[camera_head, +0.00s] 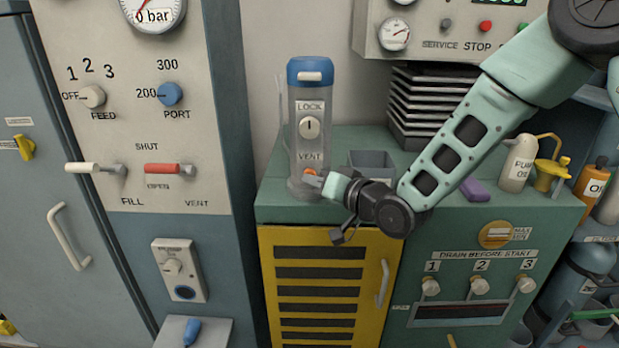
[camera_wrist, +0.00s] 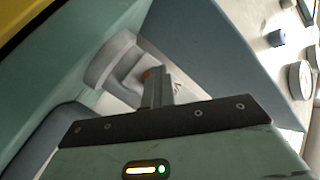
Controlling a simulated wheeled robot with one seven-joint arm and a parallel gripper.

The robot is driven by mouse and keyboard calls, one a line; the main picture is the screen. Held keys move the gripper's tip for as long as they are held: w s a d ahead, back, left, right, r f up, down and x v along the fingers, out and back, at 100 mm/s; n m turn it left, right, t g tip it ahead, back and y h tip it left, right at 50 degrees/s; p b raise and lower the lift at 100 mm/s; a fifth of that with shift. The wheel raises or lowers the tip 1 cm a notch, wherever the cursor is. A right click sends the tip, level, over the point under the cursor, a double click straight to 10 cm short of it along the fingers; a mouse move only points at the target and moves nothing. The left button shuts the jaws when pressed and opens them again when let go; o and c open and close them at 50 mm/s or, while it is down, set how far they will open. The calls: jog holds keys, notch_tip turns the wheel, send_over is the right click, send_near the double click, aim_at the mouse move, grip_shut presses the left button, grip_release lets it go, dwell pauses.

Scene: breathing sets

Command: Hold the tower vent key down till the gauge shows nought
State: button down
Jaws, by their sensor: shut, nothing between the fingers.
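The tower (camera_head: 308,105) is a clear grey cylinder with a blue cap, upright on the green cabinet. It has a LOCK knob (camera_head: 310,127) and, low down under the word VENT, a small orange vent key (camera_head: 311,171). My gripper (camera_head: 316,181) is shut and empty, its fingertips at the vent key. In the wrist view the closed fingers (camera_wrist: 157,88) overlap the orange key (camera_wrist: 146,73), which is mostly hidden; I cannot tell whether it is pressed in. A round gauge (camera_head: 153,14) at the top left is cut off; a "0 bar" readout shows on it.
A grey open bin (camera_head: 371,161) stands right behind my gripper. A stack of dark fins (camera_head: 415,105), a purple object (camera_head: 476,191) and a pump oil bottle (camera_head: 517,165) are further right. The yellow louvred door (camera_head: 318,290) is below.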

dwell(0.5)
jog(key=shift+s, duration=0.95)
jog(key=shift+s, duration=0.15)
jog(key=shift+s+a+b, duration=0.1)
jog(key=shift+s+b, duration=0.55)
jog(key=shift+s, duration=1.75)
